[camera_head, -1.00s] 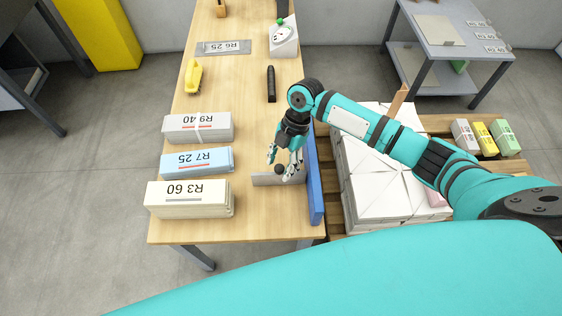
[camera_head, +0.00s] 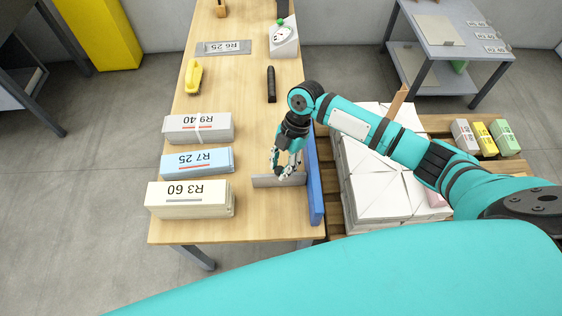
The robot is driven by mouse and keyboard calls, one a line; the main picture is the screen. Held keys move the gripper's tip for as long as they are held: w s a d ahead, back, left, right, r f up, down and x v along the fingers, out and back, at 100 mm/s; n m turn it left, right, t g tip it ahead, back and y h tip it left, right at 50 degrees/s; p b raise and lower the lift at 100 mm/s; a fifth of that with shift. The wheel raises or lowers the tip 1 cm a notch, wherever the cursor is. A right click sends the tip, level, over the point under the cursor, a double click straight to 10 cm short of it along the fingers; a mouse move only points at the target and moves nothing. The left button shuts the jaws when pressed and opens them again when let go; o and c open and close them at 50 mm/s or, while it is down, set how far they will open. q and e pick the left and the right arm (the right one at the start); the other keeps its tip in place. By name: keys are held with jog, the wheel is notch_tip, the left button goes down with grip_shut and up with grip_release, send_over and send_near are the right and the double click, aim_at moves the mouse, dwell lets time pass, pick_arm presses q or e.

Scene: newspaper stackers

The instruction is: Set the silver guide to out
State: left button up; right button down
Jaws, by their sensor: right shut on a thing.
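The silver guide (camera_head: 264,181) is a short flat grey bar standing on the wooden table near its front right. It reaches left from close beside the blue upright plate (camera_head: 315,182) at the table's right edge. My right gripper (camera_head: 284,173) points down at the guide and is shut on its dark knob. The fingers now hide most of the knob. My left gripper is not in view.
Three labelled paper stacks, grey (camera_head: 197,129), blue (camera_head: 197,161) and cream (camera_head: 188,200), line the table's left side. Wrapped white bundles (camera_head: 380,195) stand right of the table.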

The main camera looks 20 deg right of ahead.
jog(key=s+a+p, duration=0.4)
jog(key=s+p, duration=0.3)
jog(key=s, duration=0.6)
jog(key=shift+s, duration=0.35)
jog(key=c, duration=1.1)
grip_release()
jog(key=shift+o, duration=0.5)
jog(key=shift+d, duration=0.1)
jog(key=v, duration=1.2)
jog(key=shift+w+f, duration=0.1)
